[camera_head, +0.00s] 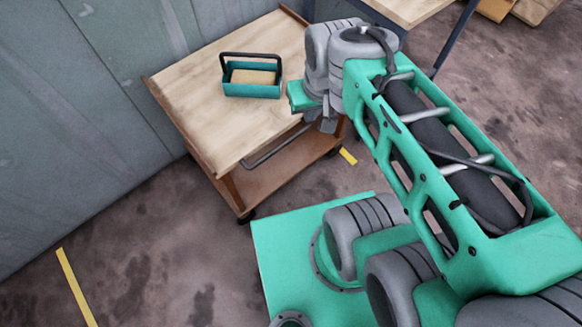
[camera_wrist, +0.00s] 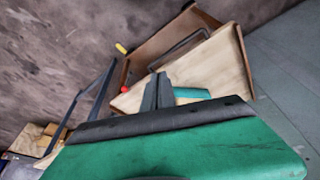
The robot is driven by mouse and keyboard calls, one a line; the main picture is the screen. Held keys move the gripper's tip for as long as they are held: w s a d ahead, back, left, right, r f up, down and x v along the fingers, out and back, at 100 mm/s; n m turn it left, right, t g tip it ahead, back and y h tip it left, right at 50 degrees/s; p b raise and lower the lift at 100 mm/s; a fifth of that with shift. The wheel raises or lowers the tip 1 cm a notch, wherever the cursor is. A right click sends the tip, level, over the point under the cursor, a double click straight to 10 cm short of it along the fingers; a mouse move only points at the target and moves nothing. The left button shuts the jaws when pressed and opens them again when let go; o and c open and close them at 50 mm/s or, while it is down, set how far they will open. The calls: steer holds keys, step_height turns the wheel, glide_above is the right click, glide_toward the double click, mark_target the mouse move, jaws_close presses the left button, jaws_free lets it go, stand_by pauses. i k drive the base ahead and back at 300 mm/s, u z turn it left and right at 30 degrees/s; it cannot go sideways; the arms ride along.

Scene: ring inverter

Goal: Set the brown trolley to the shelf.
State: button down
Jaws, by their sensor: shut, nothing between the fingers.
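The brown trolley (camera_head: 200,112) stands near the wall in the head view. It has a pale wooden top, a brown lower deck, small wheels and a dark bar handle (camera_head: 276,148) on its near side. A teal tote (camera_head: 251,90) with a black handle stands on top. My gripper (camera_head: 323,122) is shut and empty by the trolley's right edge, close to the handle's right end; I cannot tell if they touch. In the wrist view my shut fingers (camera_wrist: 158,92) point towards the trolley top (camera_wrist: 218,64). I cannot make out a shelf for certain.
A grey-green panelled wall (camera_head: 70,120) runs along the left. A wooden-topped table (camera_head: 410,8) with dark blue legs stands behind my arm, with cardboard boxes (camera_head: 525,10) beyond. Yellow floor tape (camera_head: 76,286) lies at lower left.

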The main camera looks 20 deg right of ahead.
mark_target(249, 148)
steer(key=u, duration=0.5)
steer(key=k, duration=0.65)
steer(key=u, duration=0.8)
steer(key=i, duration=1)
steer(key=z, duration=0.5)
